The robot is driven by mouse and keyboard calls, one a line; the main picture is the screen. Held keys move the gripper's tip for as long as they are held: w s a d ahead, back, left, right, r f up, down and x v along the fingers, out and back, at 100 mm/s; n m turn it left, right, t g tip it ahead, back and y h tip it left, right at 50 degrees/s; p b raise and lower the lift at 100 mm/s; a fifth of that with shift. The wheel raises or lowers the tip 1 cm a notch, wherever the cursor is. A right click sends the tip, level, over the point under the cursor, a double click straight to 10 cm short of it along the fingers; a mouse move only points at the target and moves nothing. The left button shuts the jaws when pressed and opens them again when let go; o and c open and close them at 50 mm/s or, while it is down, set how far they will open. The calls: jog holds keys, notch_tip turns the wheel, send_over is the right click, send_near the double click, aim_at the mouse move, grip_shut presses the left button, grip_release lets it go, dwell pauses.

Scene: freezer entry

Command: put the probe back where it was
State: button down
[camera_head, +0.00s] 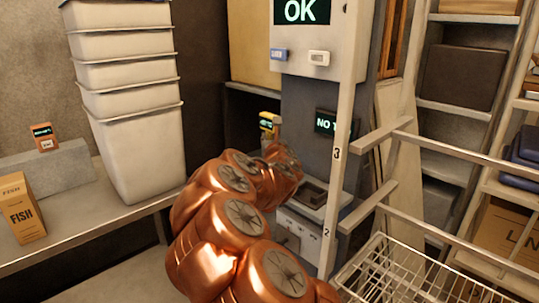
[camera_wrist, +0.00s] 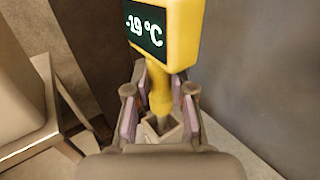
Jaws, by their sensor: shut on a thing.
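The probe is yellow with a dark display reading -19 °C, upright in the wrist view (camera_wrist: 178,40). My gripper (camera_wrist: 158,105) has its pads on both sides of the yellow stem below the display. A small pale square holder (camera_wrist: 174,136) is directly under the stem; I cannot tell whether the tip is inside it or just above. In the head view the top of the probe (camera_head: 267,120) shows beyond my gripper (camera_head: 280,153), beside a grey column; my arm hides what is below.
Stacked white tubs (camera_head: 135,150) and a FISH box (camera_head: 20,210) stand on the left bench. A wire basket (camera_head: 410,275) and rails are at right.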

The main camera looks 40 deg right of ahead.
jog(key=shift+s+f, duration=0.1)
jog(key=shift+f, duration=2.2)
jog(key=c, duration=1)
grip_release()
jog(key=shift+r, duration=0.1)
jog(key=b+v, duration=0.7)
jog(key=v, duration=0.4)
jog(key=shift+s+a, duration=0.3)
jog(key=shift+r, duration=0.1)
